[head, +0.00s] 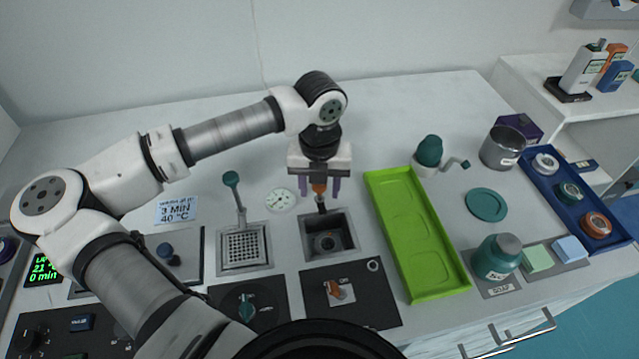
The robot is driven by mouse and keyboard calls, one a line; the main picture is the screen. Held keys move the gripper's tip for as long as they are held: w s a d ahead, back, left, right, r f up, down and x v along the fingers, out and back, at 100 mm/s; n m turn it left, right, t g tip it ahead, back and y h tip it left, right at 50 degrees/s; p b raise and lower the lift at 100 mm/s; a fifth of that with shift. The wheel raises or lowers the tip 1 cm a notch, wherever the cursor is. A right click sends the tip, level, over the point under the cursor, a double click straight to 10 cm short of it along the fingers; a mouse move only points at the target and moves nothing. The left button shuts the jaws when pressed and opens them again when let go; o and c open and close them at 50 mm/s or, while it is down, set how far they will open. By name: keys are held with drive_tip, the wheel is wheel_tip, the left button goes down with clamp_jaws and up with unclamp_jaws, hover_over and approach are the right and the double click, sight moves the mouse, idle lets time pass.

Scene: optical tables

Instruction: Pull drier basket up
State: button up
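My gripper (319,187) points down over the right-hand sunken well (347,232). Its two purple fingers stand apart, one on each side of an orange knob (319,189), with what looks like a gap on both sides. A dark stem (321,206) runs from the knob down to the well, so this seems to be a basket handle. The basket inside the well is dark and hard to make out. No label shows which basket is the drier's.
A green tray (437,283) lies close right of the right-hand well. A round white dial (281,200) sits between the wells. Black panels with a teal knob (246,308) and an orange knob (338,291) lie in front. A teal bottle (497,257) stands farther right.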

clamp_jaws()
drive_tip(key=shift+w+r, duration=0.1)
drive_tip(key=shift+r, duration=3.15)
drive_tip(key=shift+o, duration=0.6)
unclamp_jaws()
drive_tip(key=shift+r, duration=0.1)
wheel_tip(320, 180, up, 14)
drive_tip(key=b, duration=0.2)
drive_tip(key=shift+b, duration=0.35)
drive_tip(key=shift+f, duration=0.25)
